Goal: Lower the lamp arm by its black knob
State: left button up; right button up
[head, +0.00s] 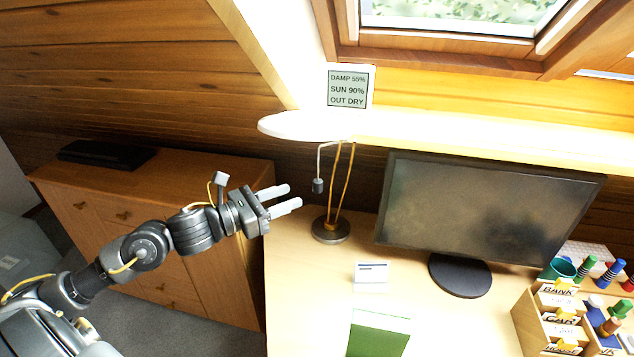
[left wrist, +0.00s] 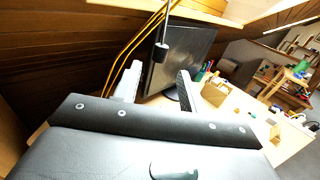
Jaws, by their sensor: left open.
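A desk lamp stands at the back left of the desk, with a white oval lamp head (head: 305,125), brass-coloured posts and a round dark base (head: 330,232). Its black knob (head: 318,186) hangs on a thin bent rod just left of the posts. The knob also shows in the left wrist view (left wrist: 161,52), above and between my fingers. My left gripper (head: 292,197) is open and empty. In the head view its pale fingertips point right, just left of the knob and apart from it. My right gripper is out of view.
A monitor (head: 480,210) stands right of the lamp. A small white card (head: 372,272) and a green book (head: 378,335) lie in front. A wooden organiser (head: 550,320) is at the right. A wooden cabinet (head: 150,200) stands left, under the sloping timber wall.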

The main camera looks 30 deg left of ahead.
aim_at(318, 185)
pick_arm(q)
jog(key=p+x, duration=0.3)
jog(key=x, duration=0.5)
jog(key=shift+w+r, duration=0.1)
jog(key=shift+w+d+p, duration=0.25)
jog(key=shift+p, duration=0.05)
grip_shut()
